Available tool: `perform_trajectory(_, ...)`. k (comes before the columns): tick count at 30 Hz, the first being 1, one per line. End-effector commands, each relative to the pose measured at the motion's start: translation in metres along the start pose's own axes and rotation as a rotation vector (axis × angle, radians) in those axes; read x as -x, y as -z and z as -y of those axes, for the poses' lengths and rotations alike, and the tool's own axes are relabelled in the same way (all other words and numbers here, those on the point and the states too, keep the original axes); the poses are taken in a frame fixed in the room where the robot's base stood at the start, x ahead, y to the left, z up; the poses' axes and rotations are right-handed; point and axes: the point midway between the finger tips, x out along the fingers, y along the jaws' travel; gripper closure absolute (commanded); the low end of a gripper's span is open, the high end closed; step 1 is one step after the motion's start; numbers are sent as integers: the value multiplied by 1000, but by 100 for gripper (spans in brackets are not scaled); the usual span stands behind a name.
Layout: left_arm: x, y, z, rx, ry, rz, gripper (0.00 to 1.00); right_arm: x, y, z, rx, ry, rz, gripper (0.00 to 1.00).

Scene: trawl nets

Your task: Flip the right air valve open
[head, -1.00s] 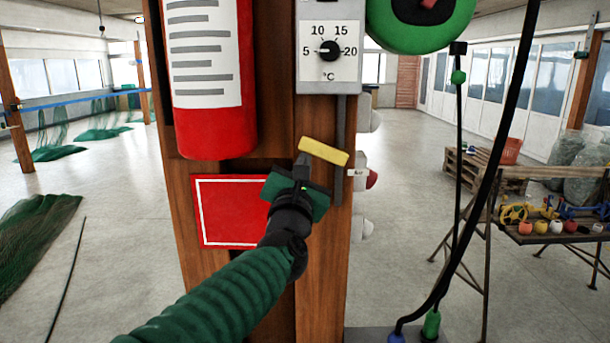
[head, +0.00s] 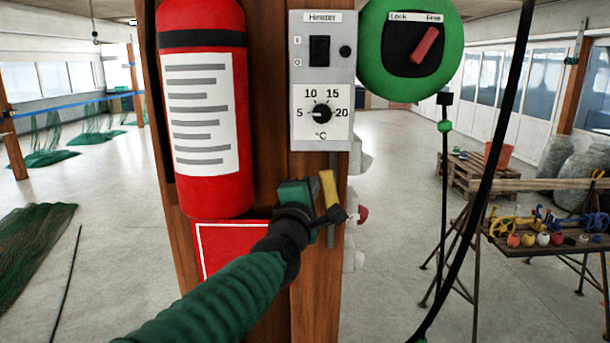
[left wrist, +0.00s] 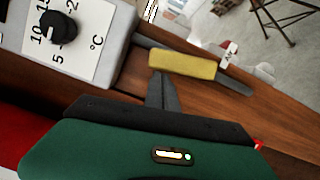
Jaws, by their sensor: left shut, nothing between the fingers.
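One valve with a yellow lever handle (head: 328,188) is on the front of the wooden post, over a thin grey pipe (head: 334,162). The handle stands almost upright, roughly in line with the pipe. In the left wrist view the handle (left wrist: 182,62) also lies nearly along the pipe (left wrist: 234,84). My left gripper (head: 331,216) is shut and empty, its dark fingers at the lower part of the handle. In the left wrist view its fingertips (left wrist: 162,80) reach the handle's edge and seem to touch it. My right gripper is not in view.
A heater control box (head: 322,75) is above the valve. A red extinguisher (head: 203,185) and a red panel (head: 225,245) are to the left. A green reel (head: 372,50) hangs to the upper right. White sockets, one with a red part (head: 363,214), stick out from the post's right side.

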Motion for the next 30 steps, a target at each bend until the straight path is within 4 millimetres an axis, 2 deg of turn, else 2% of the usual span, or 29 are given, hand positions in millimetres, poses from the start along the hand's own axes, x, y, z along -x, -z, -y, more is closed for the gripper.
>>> perform_trajectory(1,-1,-4,-7,-32,10,1,100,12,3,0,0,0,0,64)
perform_trajectory(5,-2,-10,-7,-109,31,1,100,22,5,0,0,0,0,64)
perform_trajectory(9,-4,-13,-7,-107,29,0,100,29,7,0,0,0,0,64)
perform_trajectory(30,-4,-18,-6,-103,27,1,100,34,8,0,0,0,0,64)
